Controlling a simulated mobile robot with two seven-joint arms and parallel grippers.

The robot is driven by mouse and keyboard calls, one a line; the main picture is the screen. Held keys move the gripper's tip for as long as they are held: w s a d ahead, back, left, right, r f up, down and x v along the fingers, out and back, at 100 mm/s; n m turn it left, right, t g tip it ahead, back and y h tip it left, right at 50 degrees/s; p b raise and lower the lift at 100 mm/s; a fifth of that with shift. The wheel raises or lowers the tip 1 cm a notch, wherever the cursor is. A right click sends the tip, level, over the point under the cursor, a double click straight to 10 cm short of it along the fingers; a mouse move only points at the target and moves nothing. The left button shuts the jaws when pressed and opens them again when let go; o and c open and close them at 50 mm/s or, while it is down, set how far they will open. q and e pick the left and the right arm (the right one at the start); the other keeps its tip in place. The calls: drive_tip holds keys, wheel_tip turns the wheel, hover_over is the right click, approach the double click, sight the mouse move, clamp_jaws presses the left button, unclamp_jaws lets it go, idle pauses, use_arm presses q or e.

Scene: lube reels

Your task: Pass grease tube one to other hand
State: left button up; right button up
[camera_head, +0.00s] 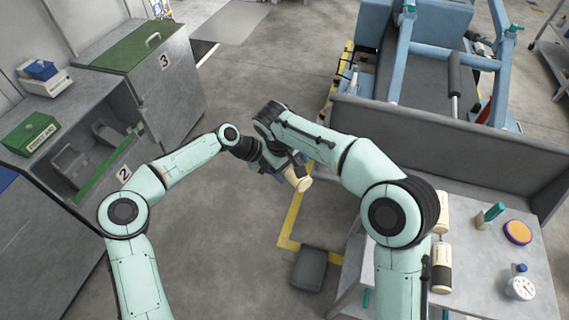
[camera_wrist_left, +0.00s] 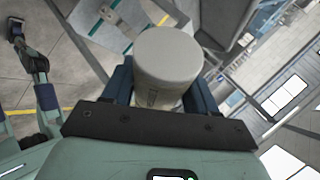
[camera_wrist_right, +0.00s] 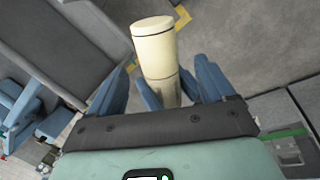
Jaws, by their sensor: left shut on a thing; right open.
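A cream grease tube (camera_head: 300,183) is held in the air where my two grippers meet. My left gripper (camera_wrist_left: 162,84) is shut on it. In the left wrist view the tube (camera_wrist_left: 168,62) shows its round pale end between the blue fingers. My right gripper (camera_wrist_right: 160,78) is open around the tube, with one finger to each side of it. In the right wrist view the tube (camera_wrist_right: 154,48) points away from my palm, capped end outermost. In the head view the fingers overlap and are partly hidden. No number is readable on the tube.
Grey cabinets (camera_head: 175,90) stand at the left. Open floor lies below the grippers.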

drive_tip(key=v, duration=0.7)
drive_tip(key=s+f+m+g+y, duration=0.15)
drive_tip(key=s+f, duration=0.25)
drive_tip(key=f, duration=0.5)
drive_tip(key=s+f+g+y, duration=0.1)
drive_tip(key=s+f+y, duration=0.15)
drive_tip(key=f, duration=0.75)
drive_tip(key=s+f+g+y, duration=0.1)
drive_tip(key=s+f+g, duration=0.1)
drive_tip(key=s+f, duration=0.5)
drive_tip(key=s+d+f+m+t+y, duration=0.1)
drive_tip(key=s+d+f+m+t, duration=0.1)
drive_tip(key=s+d+f+m, duration=0.8)
drive_tip(key=s+d+f, duration=0.2)
drive_tip(key=s+f, duration=0.3)
drive_tip(key=f, duration=0.1)
drive_tip(key=shift+s+d, duration=0.2)
drive_tip(key=shift+s, duration=0.15)
